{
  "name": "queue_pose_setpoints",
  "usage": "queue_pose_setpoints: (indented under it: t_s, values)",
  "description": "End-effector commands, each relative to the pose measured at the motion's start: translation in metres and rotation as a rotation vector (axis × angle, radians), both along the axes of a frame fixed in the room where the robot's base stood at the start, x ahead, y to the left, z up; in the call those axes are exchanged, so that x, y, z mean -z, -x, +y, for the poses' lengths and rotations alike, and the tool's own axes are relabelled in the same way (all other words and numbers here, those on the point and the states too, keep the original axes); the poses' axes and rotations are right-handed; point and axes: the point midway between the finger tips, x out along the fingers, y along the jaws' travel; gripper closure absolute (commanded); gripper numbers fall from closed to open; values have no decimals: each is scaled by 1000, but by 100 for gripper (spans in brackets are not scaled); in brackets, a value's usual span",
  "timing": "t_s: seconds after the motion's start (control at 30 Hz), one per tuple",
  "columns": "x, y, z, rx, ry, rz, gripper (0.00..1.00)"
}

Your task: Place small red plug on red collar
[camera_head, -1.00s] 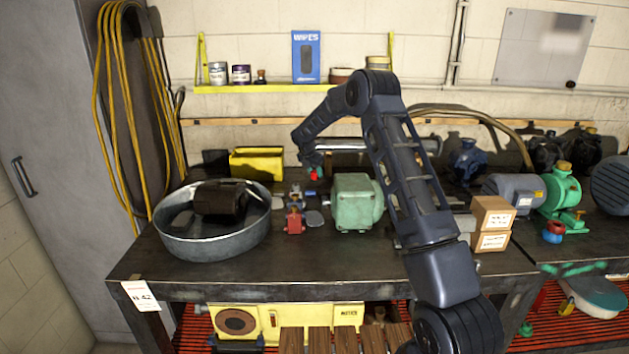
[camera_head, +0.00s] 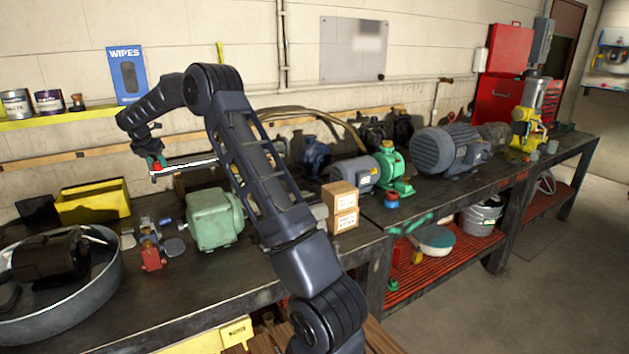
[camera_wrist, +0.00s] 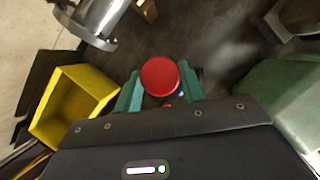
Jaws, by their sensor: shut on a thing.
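My gripper (camera_head: 156,162) is raised above the back of the workbench, between the yellow bin and the pale green motor in the head view. In the wrist view, its green fingers (camera_wrist: 160,92) are shut on the small red plug (camera_wrist: 159,77), whose round red top faces the camera. The plug is a tiny red spot (camera_head: 157,166) in the head view. A small red and blue piece (camera_head: 391,199) stands on the bench right of the cardboard boxes; I cannot tell if it is the red collar.
The pale green motor (camera_head: 213,220), yellow bin (camera_head: 93,203), metal tub (camera_head: 100,290) and red device (camera_head: 152,256) crowd the left bench. Two stacked boxes (camera_head: 341,206) stand near the middle. A green pump (camera_head: 391,168) and grey motor (camera_head: 447,149) stand farther right.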

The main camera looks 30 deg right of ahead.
Motion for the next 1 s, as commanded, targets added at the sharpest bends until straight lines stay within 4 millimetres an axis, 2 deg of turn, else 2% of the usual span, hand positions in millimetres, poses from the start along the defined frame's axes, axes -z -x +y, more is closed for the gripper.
queue_pose_setpoints:
  t_s: [0.17, 0.27, 0.63, 1.0]
  values:
    - [-1, -3, -17, 26, 0, 0, 82]
    - [-3, -7, -46, 69, 0, 0, 82]
    - [-13, -12, -206, 319, 3, 2, 82]
    - [-22, 14, -366, 581, 2, 4, 82]
